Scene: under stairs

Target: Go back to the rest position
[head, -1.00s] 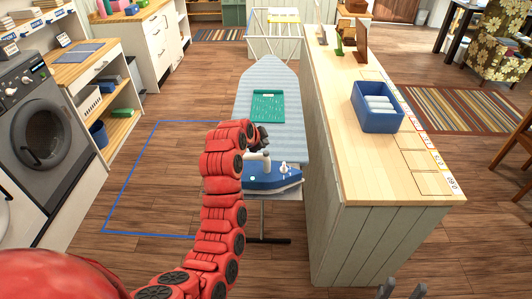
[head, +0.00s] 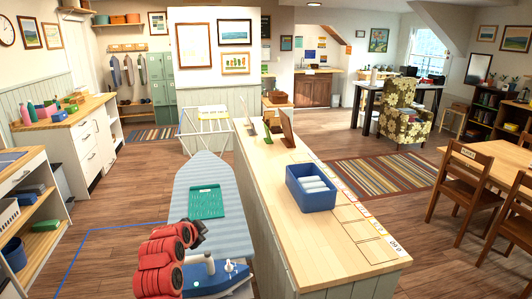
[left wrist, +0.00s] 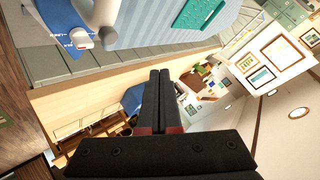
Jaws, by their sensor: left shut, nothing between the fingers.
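My red left arm comes up from the bottom of the head view, over the near end of the ironing board (head: 228,222). Its dark left gripper (head: 199,233) is partly hidden by the arm's links. In the left wrist view its fingers (left wrist: 159,75) are together with nothing between them. A blue and white iron (head: 217,275) stands on the board's near end, just below and right of the gripper. A green patterned piece (head: 206,201) lies flat on the board beyond it. My right gripper is out of view.
A long wooden counter (head: 318,232) runs right of the board and carries a blue bin (head: 312,195) with white rolls. Wooden chairs (head: 460,185) stand at the right. Open floor with a blue outline (head: 120,227) lies left of the board.

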